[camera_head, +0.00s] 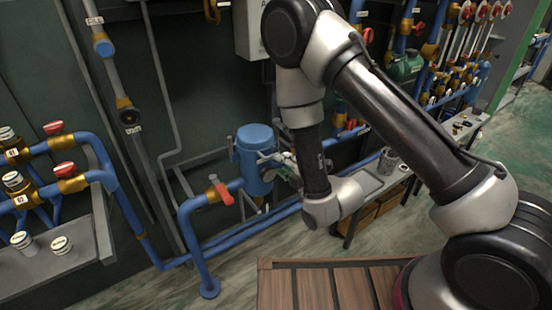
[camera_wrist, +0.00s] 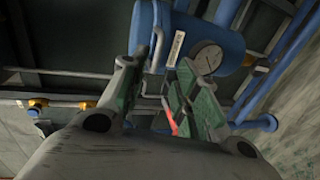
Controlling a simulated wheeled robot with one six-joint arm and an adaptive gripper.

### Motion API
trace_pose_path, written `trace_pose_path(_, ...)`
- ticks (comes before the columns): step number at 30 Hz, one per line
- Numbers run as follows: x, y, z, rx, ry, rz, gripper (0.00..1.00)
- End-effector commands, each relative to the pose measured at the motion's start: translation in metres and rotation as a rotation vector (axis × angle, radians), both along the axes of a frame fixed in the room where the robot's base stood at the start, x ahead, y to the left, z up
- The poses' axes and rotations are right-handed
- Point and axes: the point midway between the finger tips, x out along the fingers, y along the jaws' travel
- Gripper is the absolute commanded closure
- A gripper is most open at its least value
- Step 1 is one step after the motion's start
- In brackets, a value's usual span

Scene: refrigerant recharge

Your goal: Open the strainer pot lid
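The strainer pot (camera_head: 254,178) is an upright blue cylinder on the blue pipework, with its lid (camera_head: 256,136) seated on top. In the wrist view the pot (camera_wrist: 225,32) lies sideways, with a round gauge and a pale label plate on its side. A blue flange (camera_wrist: 145,32) and a thin grey bent bar (camera_wrist: 158,50) show at its left end. My gripper (camera_head: 279,162) is at the pot's right side in the head view. In the wrist view my gripper (camera_wrist: 158,75) has its green-padded fingers apart, near the grey bar. No firm hold shows; contact is unclear.
A red-handled valve (camera_head: 219,190) is on the pipe left of the pot. Blue pipes run below it. A grey bench (camera_head: 375,182) stands to the right, and a slatted wooden surface (camera_head: 320,284) is in front. A wall box (camera_head: 250,30) hangs above.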

Motion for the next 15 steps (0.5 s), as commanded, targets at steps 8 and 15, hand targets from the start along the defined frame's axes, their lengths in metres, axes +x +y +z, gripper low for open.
trace_pose_path(8,0.025,0.016,-0.002,-0.033,-0.042,0.011,0.69)
trace_pose_path(15,0.054,0.036,-0.011,-0.033,-0.039,0.011,0.69)
